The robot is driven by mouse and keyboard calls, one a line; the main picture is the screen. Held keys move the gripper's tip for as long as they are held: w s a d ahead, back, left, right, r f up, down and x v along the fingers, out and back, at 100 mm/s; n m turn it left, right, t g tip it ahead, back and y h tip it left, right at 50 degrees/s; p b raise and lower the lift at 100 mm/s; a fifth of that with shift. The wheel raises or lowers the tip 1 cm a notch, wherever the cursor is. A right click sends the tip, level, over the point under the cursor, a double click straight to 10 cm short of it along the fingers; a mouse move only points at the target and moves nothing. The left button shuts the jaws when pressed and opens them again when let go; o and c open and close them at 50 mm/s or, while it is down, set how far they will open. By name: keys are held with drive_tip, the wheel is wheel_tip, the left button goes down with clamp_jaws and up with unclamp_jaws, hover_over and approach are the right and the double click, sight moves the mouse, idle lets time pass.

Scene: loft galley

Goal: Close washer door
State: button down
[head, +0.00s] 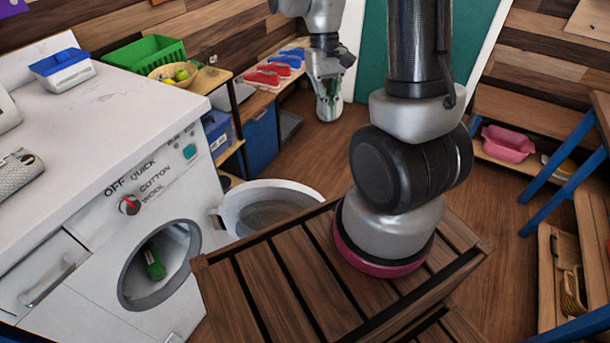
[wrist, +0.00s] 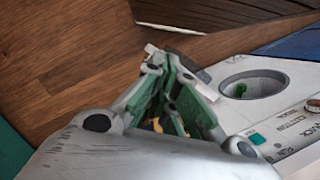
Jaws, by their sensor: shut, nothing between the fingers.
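The white washer (head: 95,255) stands at the left of the head view, its round opening (head: 186,232) uncovered. Its round door (head: 228,212), with a pale rim, is swung wide open to the right of the opening. My wooden base hides part of the door's lower edge. A green item (head: 153,262) lies inside the drum; it also shows in the wrist view (wrist: 240,90). My gripper (head: 328,115) is shut and empty, pointing down beyond the door and apart from it. In the wrist view, my gripper (wrist: 160,62) is left of the washer opening; the door cannot be made out clearly there.
A low shelf unit (head: 224,140) and blue bin (head: 259,140) stand behind the door. Wooden floor (head: 325,160) is clear around my gripper.

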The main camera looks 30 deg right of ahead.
drive_tip(key=w+f+m, duration=0.2)
drive_tip(key=w+f, duration=0.3)
drive_tip(key=f, duration=0.4)
drive_tip(key=w+f+m, duration=0.2)
drive_tip(key=w+f, duration=0.3)
drive_tip(key=f, duration=0.3)
drive_tip(key=s+a+f, duration=0.3)
drive_tip(key=s+f, duration=0.2)
drive_tip(key=f, duration=0.4)
drive_tip(key=shift+s+a+f+t+y, duration=0.2)
drive_tip(key=shift+f+t+y, duration=0.1)
drive_tip(key=shift+t, duration=0.1)
